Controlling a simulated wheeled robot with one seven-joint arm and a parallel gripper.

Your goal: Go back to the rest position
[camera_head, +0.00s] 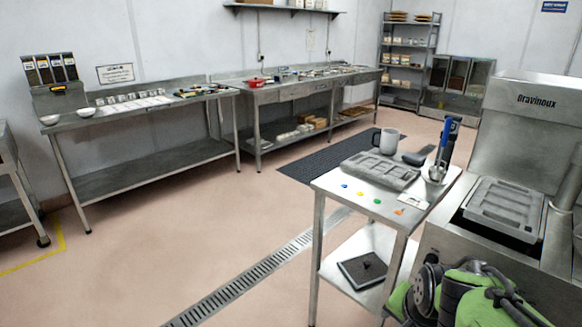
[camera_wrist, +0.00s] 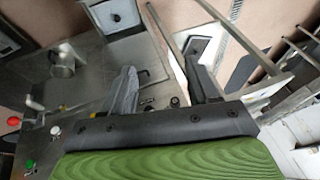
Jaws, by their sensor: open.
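My gripper shows in the wrist view (camera_wrist: 164,82), with its two dark fingers spread well apart. Nothing is between them. Below the fingers are a dark bar and my green arm cover. In the head view, green and dark parts of my arm are folded low at the bottom right, in front of the steel machine (camera_head: 445,250). The fingertips cannot be made out there.
A steel side table (camera_head: 330,187) bears a grey mould tray (camera_head: 380,171), a mug (camera_head: 389,141) and coloured dots. Another mould (camera_head: 505,208) lies on the machine. In the wrist view, a red knob (camera_wrist: 14,121) sits at the left. Floor is open at centre-left.

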